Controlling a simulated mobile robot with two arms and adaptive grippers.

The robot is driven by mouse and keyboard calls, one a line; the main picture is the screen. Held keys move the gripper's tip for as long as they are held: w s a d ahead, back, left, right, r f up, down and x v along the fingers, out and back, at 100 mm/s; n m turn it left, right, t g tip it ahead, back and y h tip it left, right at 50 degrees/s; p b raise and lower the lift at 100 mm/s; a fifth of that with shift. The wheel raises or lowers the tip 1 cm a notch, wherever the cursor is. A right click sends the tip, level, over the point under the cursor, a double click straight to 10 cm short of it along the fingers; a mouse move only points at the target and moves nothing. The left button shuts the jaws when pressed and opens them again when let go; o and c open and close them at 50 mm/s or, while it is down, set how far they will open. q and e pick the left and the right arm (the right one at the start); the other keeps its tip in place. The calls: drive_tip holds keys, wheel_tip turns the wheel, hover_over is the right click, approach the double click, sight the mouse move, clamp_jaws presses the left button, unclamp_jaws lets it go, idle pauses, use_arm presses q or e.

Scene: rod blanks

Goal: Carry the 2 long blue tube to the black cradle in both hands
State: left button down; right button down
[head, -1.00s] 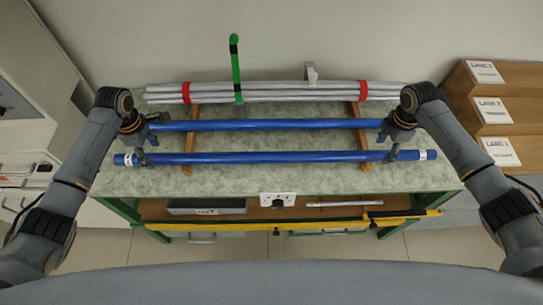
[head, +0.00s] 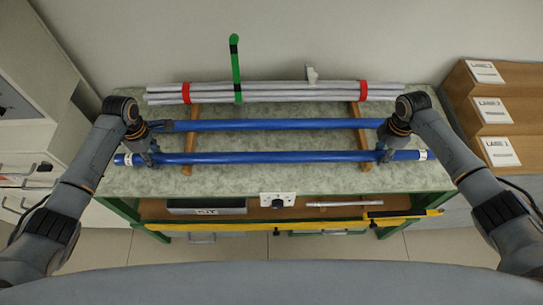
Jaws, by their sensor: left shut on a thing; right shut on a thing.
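Two long blue tubes lie side by side across the bench. The front blue tube (head: 270,157) has white-marked ends. The rear blue tube (head: 270,125) runs parallel behind it, its ends partly hidden by my arms. My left gripper (head: 147,157) is shut on the front tube near its left end. My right gripper (head: 385,154) is shut on the same tube near its right end. The tube looks level; I cannot tell whether it is clear of the wooden strips. I cannot make out a black cradle.
Grey rods (head: 275,92) with red bands lie at the back, by a green upright hook (head: 235,68). Wooden strips (head: 187,165) run front to back on the bench (head: 270,183). A stepped wooden stand (head: 480,115) with lane labels is at right.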

use_arm(q)
drive_tip(key=shift+r, duration=0.15)
use_arm(e)
drive_tip(key=shift+r, duration=0.15)
